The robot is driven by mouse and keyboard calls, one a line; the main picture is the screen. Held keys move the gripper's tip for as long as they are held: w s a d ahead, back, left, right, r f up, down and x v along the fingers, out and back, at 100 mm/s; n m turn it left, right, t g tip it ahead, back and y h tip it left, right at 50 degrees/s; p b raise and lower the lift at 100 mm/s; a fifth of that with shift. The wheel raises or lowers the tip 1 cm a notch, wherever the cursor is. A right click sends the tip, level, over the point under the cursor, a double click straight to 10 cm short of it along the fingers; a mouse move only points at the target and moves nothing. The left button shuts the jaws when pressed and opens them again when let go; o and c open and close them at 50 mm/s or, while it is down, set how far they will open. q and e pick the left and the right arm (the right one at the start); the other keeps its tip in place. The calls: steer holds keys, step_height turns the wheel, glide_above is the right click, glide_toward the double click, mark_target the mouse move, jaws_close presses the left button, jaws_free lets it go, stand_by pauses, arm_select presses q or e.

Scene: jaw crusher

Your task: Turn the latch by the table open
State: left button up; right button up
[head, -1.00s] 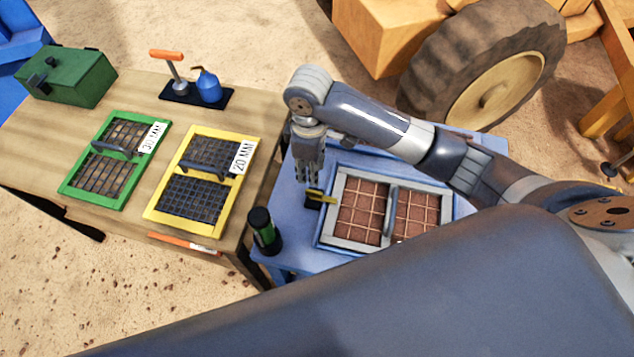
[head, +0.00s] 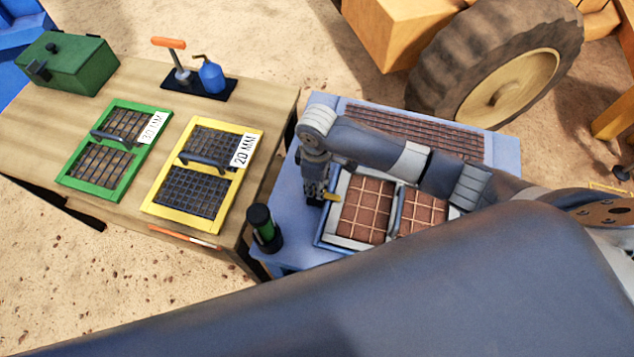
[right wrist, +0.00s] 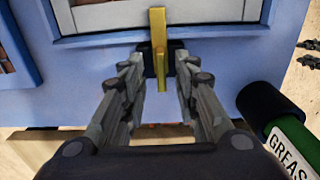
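The latch by the table is a yellow bar (head: 331,197) on a black base, at the left edge of the grey-framed brown grate (head: 366,211) on the blue machine. In the right wrist view the yellow bar (right wrist: 159,45) stands lengthwise, its upper end overlapping the grate frame's edge. My right gripper (head: 314,192) is down at the latch. In the right wrist view its fingers (right wrist: 158,72) are apart, one on each side of the bar, with gaps visible. My left gripper is not in view.
A black-and-green grease tube (head: 264,229) stands close to the latch; it also shows in the right wrist view (right wrist: 272,115). The wooden table (head: 100,85) at left holds green (head: 76,180) and yellow (head: 153,208) screens, a green box (head: 68,65) and a blue oil can (head: 211,77).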

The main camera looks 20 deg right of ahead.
steer(key=shift+f, duration=0.5)
steer(key=shift+c, duration=0.3)
jaws_close()
